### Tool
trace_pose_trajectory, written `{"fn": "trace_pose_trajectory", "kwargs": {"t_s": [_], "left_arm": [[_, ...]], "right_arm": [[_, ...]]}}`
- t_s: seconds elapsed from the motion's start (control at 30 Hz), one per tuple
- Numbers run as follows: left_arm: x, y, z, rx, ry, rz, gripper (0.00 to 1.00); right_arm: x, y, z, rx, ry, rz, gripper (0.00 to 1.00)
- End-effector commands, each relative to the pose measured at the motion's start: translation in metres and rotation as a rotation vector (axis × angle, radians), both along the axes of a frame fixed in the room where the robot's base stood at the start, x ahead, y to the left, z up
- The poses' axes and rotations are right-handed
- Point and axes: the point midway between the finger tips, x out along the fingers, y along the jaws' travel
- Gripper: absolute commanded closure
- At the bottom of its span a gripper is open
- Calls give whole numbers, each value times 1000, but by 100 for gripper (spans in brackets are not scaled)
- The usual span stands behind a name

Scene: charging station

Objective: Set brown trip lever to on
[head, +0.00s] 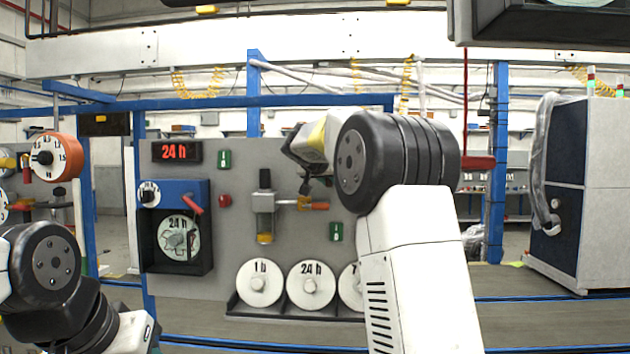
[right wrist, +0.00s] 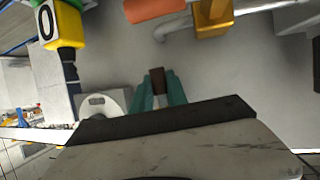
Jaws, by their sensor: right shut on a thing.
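My right gripper (right wrist: 160,78) has teal fingers in the right wrist view, closed around a small brown piece (right wrist: 158,82) that I take to be the brown trip lever. Only its end shows between the fingers. The lever cannot be made out in the head view. My left arm is at the lower left, with its gripper out of view.
The orange handle (right wrist: 153,8), an orange-yellow block (right wrist: 212,22) and a yellow "0" block (right wrist: 58,24) are close by. White discs (head: 260,284) stand on a low shelf. A blue box with a red lever (head: 193,203) is farther left. A red handle (head: 478,162) hangs right of my arm.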

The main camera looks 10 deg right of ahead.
Motion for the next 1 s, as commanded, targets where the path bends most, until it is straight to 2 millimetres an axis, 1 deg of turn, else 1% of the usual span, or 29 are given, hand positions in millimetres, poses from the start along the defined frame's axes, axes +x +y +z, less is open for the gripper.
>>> {"fn": "trace_pose_trajectory", "kwargs": {"t_s": [0.27,0.67,1.0], "left_arm": [[0,0,0,0,0,0,59],[0,0,0,0,0,0,59],[0,0,0,0,0,0,59]], "right_arm": [[-2,-6,1,-190,55,2,100],[-5,-17,6,-555,161,1,100],[-7,-25,15,-866,250,2,100]]}}
